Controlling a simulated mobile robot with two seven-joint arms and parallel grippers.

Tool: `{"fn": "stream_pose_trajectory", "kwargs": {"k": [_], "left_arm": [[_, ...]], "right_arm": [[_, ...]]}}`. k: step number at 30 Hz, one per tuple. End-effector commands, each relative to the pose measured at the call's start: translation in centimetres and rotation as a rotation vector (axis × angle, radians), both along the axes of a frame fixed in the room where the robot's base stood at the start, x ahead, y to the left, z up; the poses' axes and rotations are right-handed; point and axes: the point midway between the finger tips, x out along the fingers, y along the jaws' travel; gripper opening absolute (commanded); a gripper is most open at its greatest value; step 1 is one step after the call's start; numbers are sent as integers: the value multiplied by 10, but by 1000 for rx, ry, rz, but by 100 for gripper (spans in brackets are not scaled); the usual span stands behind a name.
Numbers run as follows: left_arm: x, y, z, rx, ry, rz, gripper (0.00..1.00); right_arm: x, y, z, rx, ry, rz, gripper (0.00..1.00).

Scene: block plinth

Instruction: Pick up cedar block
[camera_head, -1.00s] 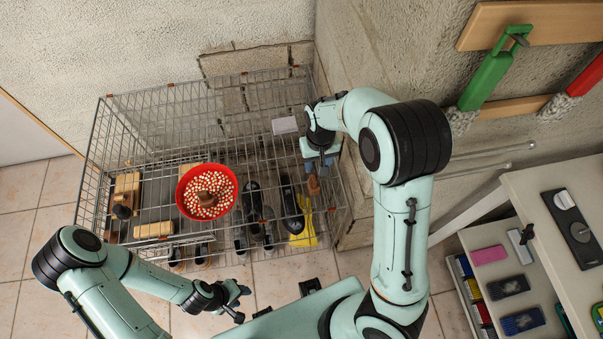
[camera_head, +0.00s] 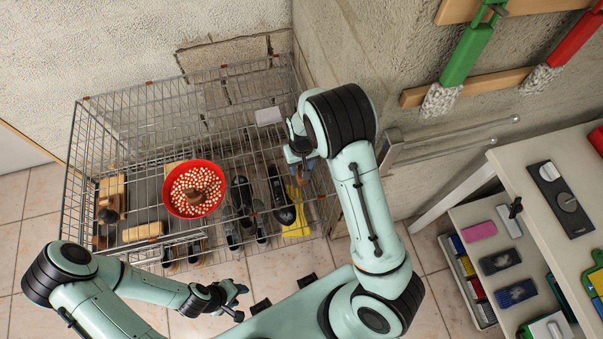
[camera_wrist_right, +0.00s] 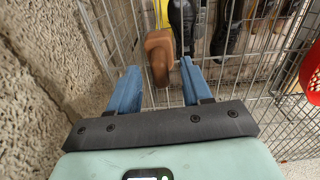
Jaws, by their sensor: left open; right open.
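A reddish-brown wooden piece (camera_wrist_right: 158,52), which looks like the cedar block, is at the right end of the wire cage. In the right wrist view it lies between and just beyond the fingertips of my right gripper (camera_wrist_right: 158,70), whose blue fingers are spread and apart from it. In the head view my right gripper (camera_head: 299,155) is at the cage's right end, and the arm hides much of that spot. My left gripper (camera_head: 236,300) is open and empty, in front of the cage.
The wire cage (camera_head: 90,115) has thin bars close around. A rough wall rises beside my right gripper.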

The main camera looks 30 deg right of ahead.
Motion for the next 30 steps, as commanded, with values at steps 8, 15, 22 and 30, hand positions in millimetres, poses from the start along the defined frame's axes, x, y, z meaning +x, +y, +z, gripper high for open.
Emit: {"fn": "stream_pose_trajectory", "kwargs": {"k": [8, 15, 22, 30], "left_arm": [[-1, 0, -2, 0, 1, 0, 43], [-1, 0, -2, 0, 1, 0, 43], [-1, 0, -2, 0, 1, 0, 43], [0, 0, 0, 0, 0, 0, 43]], "right_arm": [[0, 1, -16, 1, 0, 1, 49], [0, 1, -15, 1, 0, 1, 7], [0, 1, -15, 1, 0, 1, 0], [1, 1, -5, 2, -2, 2, 0]]}}
